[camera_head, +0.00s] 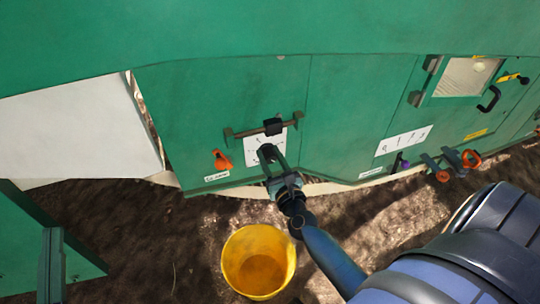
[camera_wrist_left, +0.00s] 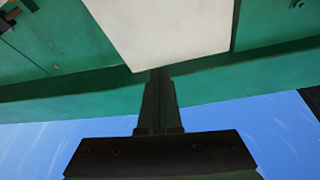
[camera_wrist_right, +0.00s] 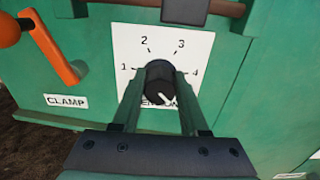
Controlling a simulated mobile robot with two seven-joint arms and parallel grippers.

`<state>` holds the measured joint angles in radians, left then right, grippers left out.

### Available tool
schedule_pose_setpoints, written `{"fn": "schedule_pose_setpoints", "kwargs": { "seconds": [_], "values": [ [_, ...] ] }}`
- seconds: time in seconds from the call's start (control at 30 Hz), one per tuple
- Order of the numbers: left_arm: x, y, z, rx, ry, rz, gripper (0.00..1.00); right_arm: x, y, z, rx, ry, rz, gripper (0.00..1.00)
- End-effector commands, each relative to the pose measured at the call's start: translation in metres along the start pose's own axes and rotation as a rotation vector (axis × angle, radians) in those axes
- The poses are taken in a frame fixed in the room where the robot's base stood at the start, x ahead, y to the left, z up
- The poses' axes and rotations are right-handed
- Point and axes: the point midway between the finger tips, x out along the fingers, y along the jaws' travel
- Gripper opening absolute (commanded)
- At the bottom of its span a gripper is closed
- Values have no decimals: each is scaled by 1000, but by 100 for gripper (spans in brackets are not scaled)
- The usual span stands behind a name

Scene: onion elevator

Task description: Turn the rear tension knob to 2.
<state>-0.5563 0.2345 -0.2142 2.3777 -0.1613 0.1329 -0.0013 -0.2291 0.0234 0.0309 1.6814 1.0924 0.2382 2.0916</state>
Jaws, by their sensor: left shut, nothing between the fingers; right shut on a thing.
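The rear tension knob (camera_wrist_right: 159,82) is a black round dial on a white plate (camera_wrist_right: 130,45) numbered 1 to 4. In the right wrist view its white mark faces down and slightly right, away from the 2. My right gripper (camera_wrist_right: 157,92) is shut on the knob, one finger on each side; it also shows in the head view (camera_head: 271,160). The fingers hide part of the label below the knob. My left gripper (camera_head: 52,235) is shut and empty, far left of the dial; its closed fingers show in the left wrist view (camera_wrist_left: 158,85).
An orange clamp lever (camera_head: 221,160) sits left of the dial plate, and a brown bar with a black block (camera_head: 273,126) runs just above it. A yellow bucket (camera_head: 258,262) stands on the ground below. More handles and an orange knob (camera_head: 471,158) are at right.

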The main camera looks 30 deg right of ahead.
Motion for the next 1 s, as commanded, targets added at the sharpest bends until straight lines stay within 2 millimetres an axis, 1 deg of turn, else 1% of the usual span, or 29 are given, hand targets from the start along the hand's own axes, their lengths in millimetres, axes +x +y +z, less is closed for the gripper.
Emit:
{"fn": "schedule_pose_setpoints", "kwargs": {
  "seconds": [0.03, 0.2, 0.23, 0.53, 0.73, 0.83, 0.87, 0.9, 1.0],
  "values": [
    [0, 0, 0, 0, 0, 0, 0, 0, 0, 0, 0, 0, 0, 21],
    [0, 0, 0, 0, 0, 0, 0, 0, 0, 0, 0, 0, 0, 2],
    [0, 0, 0, 0, -1, 0, 0, 0, 0, 0, -1, 0, 0, 0],
    [0, 0, 0, -1, -5, 0, 0, 0, 0, 0, -13, 0, 0, 0],
    [0, 0, 7, -9, -35, 0, 0, 0, 0, 0, -85, 1, 0, 0],
    [-1, 1, 18, -20, -80, 1, 0, 0, 0, 0, -148, 1, 0, 0],
    [-3, 2, 24, -27, -102, 1, 0, 0, 0, 1, -171, 1, 0, 0],
    [-6, 4, 34, -41, -143, -1, 0, 0, 1, 1, -202, 0, 0, 0],
    [-10, 6, 50, -60, -207, -2, 0, 0, 1, 1, -291, 0, 1, 0]
  ]
}}
